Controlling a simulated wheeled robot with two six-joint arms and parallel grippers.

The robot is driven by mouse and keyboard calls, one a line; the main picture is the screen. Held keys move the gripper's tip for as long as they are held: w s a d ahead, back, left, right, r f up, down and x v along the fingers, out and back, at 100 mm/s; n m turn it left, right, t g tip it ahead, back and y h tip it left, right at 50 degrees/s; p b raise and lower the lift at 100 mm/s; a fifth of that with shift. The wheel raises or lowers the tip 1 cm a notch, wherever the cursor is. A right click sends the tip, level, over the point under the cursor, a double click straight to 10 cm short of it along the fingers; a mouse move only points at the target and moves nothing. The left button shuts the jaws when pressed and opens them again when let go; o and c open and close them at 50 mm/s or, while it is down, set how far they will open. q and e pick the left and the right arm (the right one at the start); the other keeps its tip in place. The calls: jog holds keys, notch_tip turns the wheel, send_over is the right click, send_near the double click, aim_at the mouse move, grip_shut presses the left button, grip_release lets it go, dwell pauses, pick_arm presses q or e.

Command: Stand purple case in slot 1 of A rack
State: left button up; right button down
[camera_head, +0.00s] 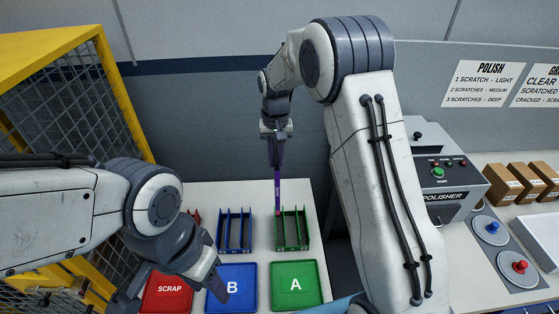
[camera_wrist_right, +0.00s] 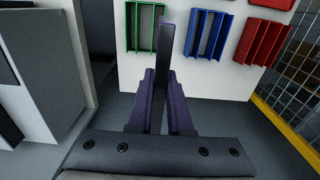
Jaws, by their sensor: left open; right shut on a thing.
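The purple case (camera_head: 278,196) hangs upright and edge-on from my right gripper (camera_head: 276,135), which is shut on it. In the right wrist view the case (camera_wrist_right: 165,45) sticks out as a thin dark slab between the fingers (camera_wrist_right: 163,95). The green A rack (camera_head: 293,230), with upright dividers, stands on the white table behind the green A tray. The case's lower end overlaps the left part of this rack in the head view; I cannot tell whether it is inside a slot. The rack also shows in the right wrist view (camera_wrist_right: 133,28). My left gripper (camera_head: 168,298) is open and empty above the trays.
A blue rack (camera_head: 234,232) stands left of the green one; a red rack (camera_head: 195,216) is mostly hidden by my left arm. SCRAP (camera_head: 166,294), B (camera_head: 231,289) and A (camera_head: 297,286) trays lie in front. A polisher (camera_head: 445,175) stands right, a yellow mesh fence (camera_head: 75,90) left.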

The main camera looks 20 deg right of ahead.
pick_arm(q)
jog(key=f+b, duration=0.1)
jog(key=b, duration=0.1)
jog(key=shift+d+f+b, duration=0.15)
jog(key=shift+f+b, duration=0.1)
jog(key=shift+b, duration=0.1)
pick_arm(e)
notch_tip(320, 180, down, 10)
jog(key=s, duration=0.1)
jog(key=shift+s+d+r, duration=0.15)
jog(key=shift+s+d, duration=0.1)
jog(key=shift+s, duration=0.1)
pick_arm(q)
jog(key=shift+r, duration=0.15)
pick_arm(e)
jog(key=shift+s, duration=0.15)
dwell(0.5)
dwell(0.6)
pick_arm(q)
jog(key=shift+f+b, duration=2.5)
jog(key=shift+f, duration=0.15)
pick_arm(e)
notch_tip(320, 180, down, 8)
jog(key=shift+c, duration=1.8)
grip_release()
jog(key=shift+r, duration=0.1)
